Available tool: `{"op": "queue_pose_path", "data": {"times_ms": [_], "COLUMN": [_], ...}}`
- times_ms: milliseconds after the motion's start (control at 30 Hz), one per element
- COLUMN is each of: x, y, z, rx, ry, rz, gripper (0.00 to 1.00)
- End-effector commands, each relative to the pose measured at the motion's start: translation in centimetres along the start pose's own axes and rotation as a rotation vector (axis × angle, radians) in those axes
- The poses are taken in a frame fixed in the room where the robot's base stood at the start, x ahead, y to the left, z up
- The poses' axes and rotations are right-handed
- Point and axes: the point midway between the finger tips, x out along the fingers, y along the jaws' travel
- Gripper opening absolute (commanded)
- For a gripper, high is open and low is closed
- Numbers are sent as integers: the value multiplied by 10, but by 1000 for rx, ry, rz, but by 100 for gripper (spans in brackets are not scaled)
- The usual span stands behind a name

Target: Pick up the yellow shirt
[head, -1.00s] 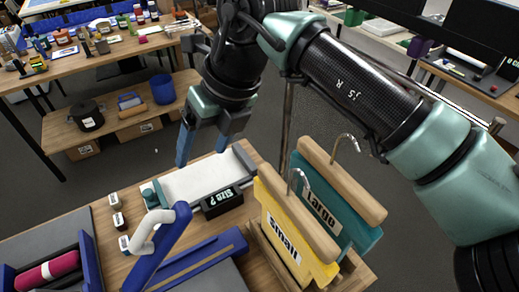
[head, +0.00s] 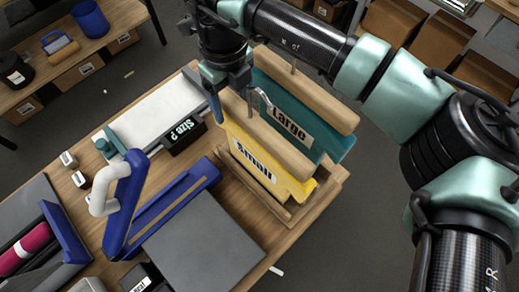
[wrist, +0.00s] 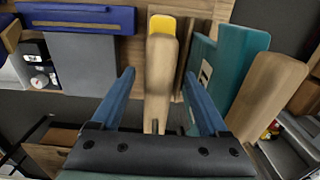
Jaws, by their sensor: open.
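The yellow shirt (head: 299,188) hangs upright from a wooden hanger (head: 262,137) and has a "small" label. It stands in a wooden rack (head: 318,205) in front of the teal shirt (head: 340,147), labelled "Large". My gripper (wrist: 159,75) is open, with its blue fingers on either side of the yellow shirt's hanger in the wrist view, apart from it. The yellow shirt shows there only as a small patch (wrist: 162,24) beyond the hanger.
The teal shirt (wrist: 230,62) and its hanger (wrist: 267,95) stand close to the right finger. A lower shelf (head: 85,60) stands behind.

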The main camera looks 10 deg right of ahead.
Motion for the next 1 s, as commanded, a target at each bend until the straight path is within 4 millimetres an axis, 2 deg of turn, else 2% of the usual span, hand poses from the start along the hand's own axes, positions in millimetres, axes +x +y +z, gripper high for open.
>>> {"op": "queue_pose_path", "data": {"times_ms": [300,600,1000], "x": [38,45,45], "y": [2,2,2], "z": [-4,-4,-4], "rx": [1,-1,0], "ry": [-1,-1,-1], "rz": [3,1,1], "gripper": [78,78,6]}}
